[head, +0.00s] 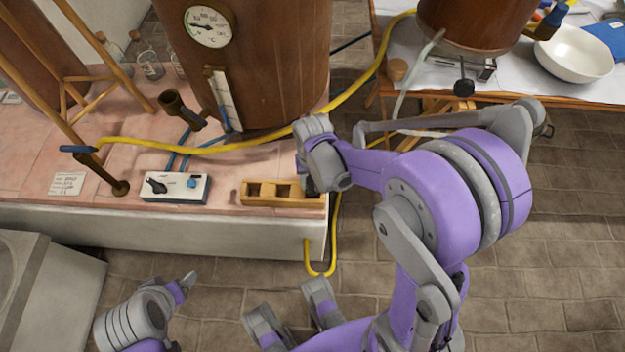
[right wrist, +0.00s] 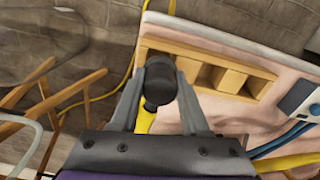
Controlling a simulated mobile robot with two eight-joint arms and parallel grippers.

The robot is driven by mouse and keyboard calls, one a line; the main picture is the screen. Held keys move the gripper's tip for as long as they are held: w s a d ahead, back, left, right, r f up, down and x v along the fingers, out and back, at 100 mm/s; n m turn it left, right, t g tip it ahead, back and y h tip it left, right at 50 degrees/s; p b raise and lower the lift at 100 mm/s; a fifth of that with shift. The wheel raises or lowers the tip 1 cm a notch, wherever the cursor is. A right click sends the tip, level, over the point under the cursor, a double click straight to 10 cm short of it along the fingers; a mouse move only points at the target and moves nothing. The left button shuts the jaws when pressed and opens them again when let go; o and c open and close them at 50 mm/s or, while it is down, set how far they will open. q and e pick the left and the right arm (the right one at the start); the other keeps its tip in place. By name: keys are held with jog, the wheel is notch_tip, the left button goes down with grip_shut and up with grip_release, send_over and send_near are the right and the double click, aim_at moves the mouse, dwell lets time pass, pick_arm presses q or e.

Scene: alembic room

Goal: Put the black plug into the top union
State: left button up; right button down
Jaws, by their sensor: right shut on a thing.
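The black plug (right wrist: 160,80) is between the fingers of my right gripper (right wrist: 158,90), which is shut on it. In the head view my right gripper (head: 318,170) is at the right end of the wooden rack (head: 265,192) and hides the plug. I cannot tell whether the plug still touches the rack (right wrist: 240,80). A dark brown open pipe end (head: 172,100), possibly the top union, stands in front of the large brown vessel (head: 270,70). Part of my left arm shows at the lower left; its jaw state is unclear.
A white control box (head: 176,188) sits left of the rack. A yellow hose (head: 230,147) crosses behind them and hangs over the pink bench edge (head: 325,225). A lower dark fitting (head: 120,188) stands at left. Wooden legs rise there. A table with a white bowl (head: 574,55) is at right.

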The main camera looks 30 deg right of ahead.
jog(key=shift+f+b, duration=1.25)
jog(key=shift+f, duration=0.2)
dwell(3.0)
jog(key=shift+c, duration=1.6)
grip_release()
jog(key=shift+r, duration=0.15)
jog(key=shift+r+p, duration=2.55)
jog(key=shift+r, duration=0.85)
